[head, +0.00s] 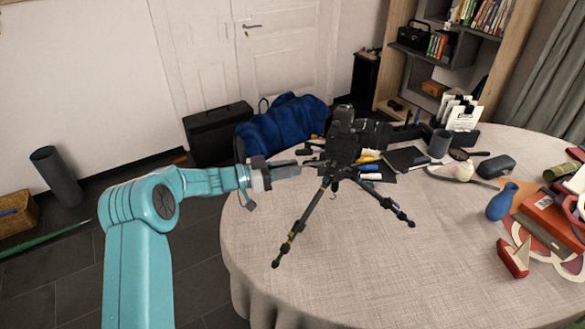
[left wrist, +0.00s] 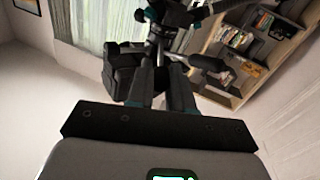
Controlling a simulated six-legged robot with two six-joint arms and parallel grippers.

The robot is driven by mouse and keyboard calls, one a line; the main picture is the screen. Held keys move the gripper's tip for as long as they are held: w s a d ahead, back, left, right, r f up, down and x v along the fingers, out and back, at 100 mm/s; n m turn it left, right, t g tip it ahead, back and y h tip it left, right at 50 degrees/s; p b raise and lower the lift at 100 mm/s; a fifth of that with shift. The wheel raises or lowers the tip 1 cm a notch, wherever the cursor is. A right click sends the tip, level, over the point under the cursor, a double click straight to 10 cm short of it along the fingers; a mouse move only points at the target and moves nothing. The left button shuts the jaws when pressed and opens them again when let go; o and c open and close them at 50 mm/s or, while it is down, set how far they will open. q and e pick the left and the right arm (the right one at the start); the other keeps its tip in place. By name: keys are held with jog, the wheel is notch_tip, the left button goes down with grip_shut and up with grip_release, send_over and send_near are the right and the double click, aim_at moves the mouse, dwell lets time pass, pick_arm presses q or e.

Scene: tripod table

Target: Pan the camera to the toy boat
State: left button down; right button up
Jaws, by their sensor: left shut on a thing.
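A black camera (head: 345,138) sits on a small black tripod (head: 303,220) that stands with spread legs on the round table. The camera's long front part points to the right in the head view. The toy boat (head: 514,258), with a red hull and a pale sail, stands near the table's right side. My left gripper (head: 306,169) reaches in from the left and is shut on the tripod's pan handle, just left of the camera. In the left wrist view my fingers (left wrist: 160,85) close on a dark bar, and dark tripod-head parts show beyond. My right gripper is not in view.
The table (head: 350,265) has a pale cloth and is clear in front of the tripod. Pens and a dark pad lie behind the tripod.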

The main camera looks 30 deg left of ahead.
pick_arm(q)
jog(key=c, duration=1)
grip_release()
jog(key=shift+s, duration=0.15)
jog(key=shift+s+a, duration=0.1)
jog(key=shift+a, duration=0.15)
jog(key=b+v, duration=0.2)
jog(key=v, duration=1.4)
jog(key=shift+r, duration=0.1)
